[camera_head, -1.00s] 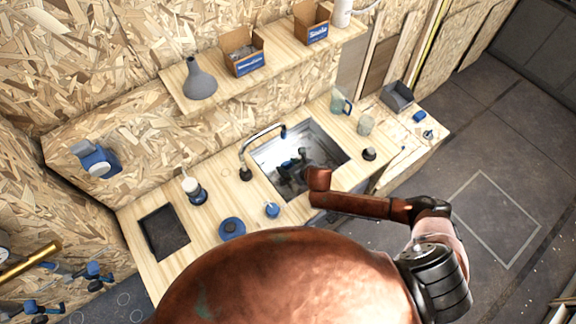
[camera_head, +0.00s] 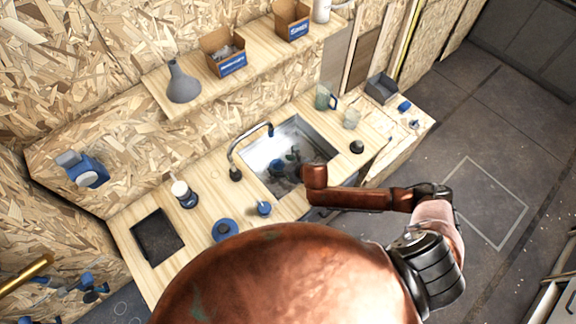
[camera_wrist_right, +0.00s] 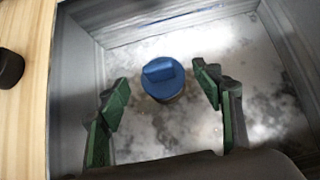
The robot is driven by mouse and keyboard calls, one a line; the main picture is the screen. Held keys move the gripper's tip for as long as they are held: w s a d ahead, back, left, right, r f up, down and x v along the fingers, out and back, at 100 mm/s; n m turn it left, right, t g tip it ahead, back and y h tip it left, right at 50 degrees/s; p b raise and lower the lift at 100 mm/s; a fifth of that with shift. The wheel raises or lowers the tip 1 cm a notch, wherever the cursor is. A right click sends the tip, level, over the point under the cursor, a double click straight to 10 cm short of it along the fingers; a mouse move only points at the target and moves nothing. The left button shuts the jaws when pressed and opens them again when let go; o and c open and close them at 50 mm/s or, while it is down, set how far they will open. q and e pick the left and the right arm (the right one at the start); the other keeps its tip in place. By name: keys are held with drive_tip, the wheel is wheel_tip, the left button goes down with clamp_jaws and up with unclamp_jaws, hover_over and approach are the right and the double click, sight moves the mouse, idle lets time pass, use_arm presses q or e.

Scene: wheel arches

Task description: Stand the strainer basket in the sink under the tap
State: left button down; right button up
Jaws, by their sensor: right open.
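The blue strainer basket (camera_wrist_right: 163,78), round with a raised grip on top, stands upright on the sink floor in the right wrist view. In the head view it is a small blue shape (camera_head: 276,165), partly hidden by my right gripper (camera_head: 289,163). The metal sink (camera_head: 318,144) is set in the wooden counter. The curved tap (camera_head: 246,136) reaches over its left back side. In the wrist view my right gripper (camera_wrist_right: 164,88) is open, its green-padded fingers on either side of the basket with gaps visible. My left gripper is not in view.
Left of the sink are a blue disc (camera_head: 224,230), a small blue-topped item (camera_head: 264,208), a jar (camera_head: 184,194) and a dark tray (camera_head: 158,237). Right of it stand a jug (camera_head: 325,99), a glass (camera_head: 351,118) and a dark knob (camera_head: 357,146). A shelf (camera_head: 203,97) overhangs behind.

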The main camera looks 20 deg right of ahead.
drive_tip(key=v, duration=0.8)
